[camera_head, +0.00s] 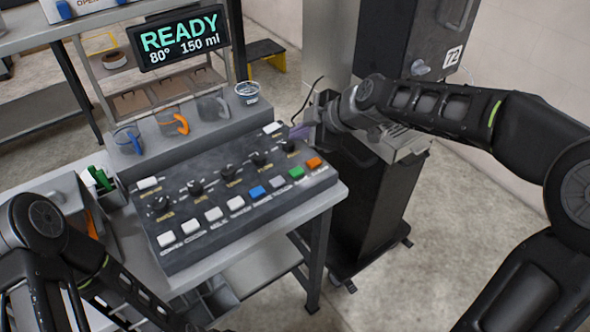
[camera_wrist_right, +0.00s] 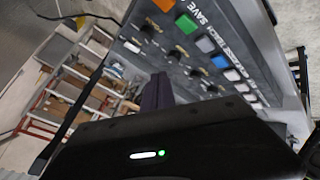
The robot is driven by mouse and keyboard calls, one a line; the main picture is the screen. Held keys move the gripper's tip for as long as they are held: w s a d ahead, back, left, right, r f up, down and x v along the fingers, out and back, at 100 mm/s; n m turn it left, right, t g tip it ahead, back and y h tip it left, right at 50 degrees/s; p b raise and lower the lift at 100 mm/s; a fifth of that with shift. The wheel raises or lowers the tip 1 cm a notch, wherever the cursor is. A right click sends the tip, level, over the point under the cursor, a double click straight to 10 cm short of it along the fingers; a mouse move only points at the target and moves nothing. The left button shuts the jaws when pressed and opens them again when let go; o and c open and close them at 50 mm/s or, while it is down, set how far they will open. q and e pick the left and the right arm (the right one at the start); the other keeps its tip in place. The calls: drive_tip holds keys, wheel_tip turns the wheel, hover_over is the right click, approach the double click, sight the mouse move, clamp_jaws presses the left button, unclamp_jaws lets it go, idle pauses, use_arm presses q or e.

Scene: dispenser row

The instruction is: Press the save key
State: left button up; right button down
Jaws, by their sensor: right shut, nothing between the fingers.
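The dark key panel (camera_head: 215,236) stands on the table, with a row of keys along its front. The green key (camera_head: 296,173) sits between a grey key and the orange key (camera_head: 314,162). In the right wrist view, the word SAVE is printed beside the green key (camera_wrist_right: 187,22), on its front side. My right gripper (camera_head: 299,131) is shut and empty, above the panel's far right corner and behind the green key. Its dark fingers also show in the right wrist view (camera_wrist_right: 157,92), apart from the green key. My left arm shows at lower left; its gripper is out of view.
Black knobs (camera_head: 259,159) stand on the panel behind the key row. A display (camera_head: 178,38) reads READY, 80°, 150 ml. A small tub (camera_head: 247,93) stands on the ledge behind. A black bin (camera_head: 372,200) stands right of the table, under my right arm.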

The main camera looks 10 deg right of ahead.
drive_tip(key=f, duration=0.1)
drive_tip(key=b, duration=0.4)
hover_over(299, 173)
wheel_tip(299, 173, down, 7)
drive_tip(key=shift+d+r, duration=0.1)
drive_tip(key=shift+f+b, duration=0.4)
drive_tip(key=shift+b, duration=0.3)
idle(1.2)
drive_tip(key=shift+f+b, duration=0.45)
drive_tip(key=shift+b, duration=0.45)
drive_tip(key=shift+f+b, duration=0.45)
drive_tip(key=shift+b, duration=0.3)
idle(0.5)
drive_tip(key=shift+r, duration=0.15)
idle(0.3)
drive_tip(key=shift+r+p, duration=0.3)
drive_tip(key=shift+r, duration=0.45)
